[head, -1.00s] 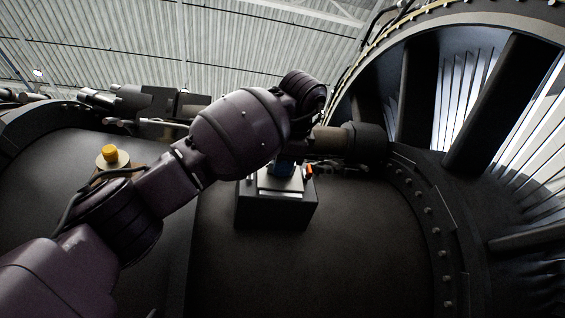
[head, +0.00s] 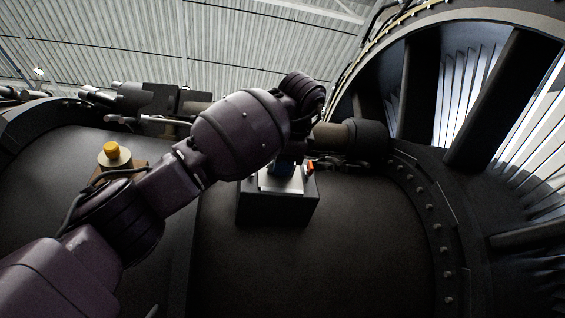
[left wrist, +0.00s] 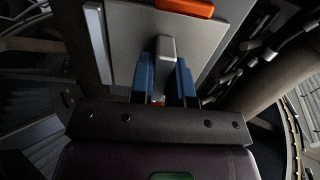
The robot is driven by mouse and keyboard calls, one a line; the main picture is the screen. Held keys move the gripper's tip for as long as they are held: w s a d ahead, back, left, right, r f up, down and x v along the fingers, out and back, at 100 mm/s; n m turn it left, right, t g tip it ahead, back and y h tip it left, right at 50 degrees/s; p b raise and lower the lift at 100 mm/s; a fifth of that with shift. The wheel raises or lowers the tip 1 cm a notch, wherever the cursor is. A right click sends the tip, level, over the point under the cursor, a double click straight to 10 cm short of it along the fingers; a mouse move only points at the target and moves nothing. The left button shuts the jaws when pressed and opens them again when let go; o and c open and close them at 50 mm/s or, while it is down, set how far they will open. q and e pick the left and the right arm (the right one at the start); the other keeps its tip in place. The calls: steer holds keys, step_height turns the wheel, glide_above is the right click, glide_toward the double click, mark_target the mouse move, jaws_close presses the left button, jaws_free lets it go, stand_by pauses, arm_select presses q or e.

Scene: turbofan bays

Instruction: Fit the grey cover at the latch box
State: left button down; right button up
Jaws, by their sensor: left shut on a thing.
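The grey cover (left wrist: 210,40) is a flat plate with a raised grip block (left wrist: 166,55) and an orange piece (left wrist: 187,7) at its far edge. My left gripper (left wrist: 166,78) has its blue fingers shut on that block in the left wrist view. In the head view the cover (head: 282,184) is at the top of the dark latch box (head: 278,208), with the orange piece (head: 311,167) at its right. My left gripper (head: 287,168) is mostly hidden behind my arm there. Whether the cover is fully seated cannot be told. My right gripper is not in view.
A yellow knob (head: 112,150) on a brown block stands to the left. A dark cylinder (head: 350,135) lies just behind the box. The large fan duct (head: 428,195) with its bolted flange rises at the right. The casing in front of the box is clear.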

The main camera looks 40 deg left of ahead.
arm_select(q)
steer(key=c, duration=1)
jaws_free()
steer(key=shift+a, duration=0.1)
steer(key=v, duration=1)
steer(key=shift+s+d+b, duration=0.2)
steer(key=shift+d+b, duration=0.1)
steer(key=shift+r, duration=0.1)
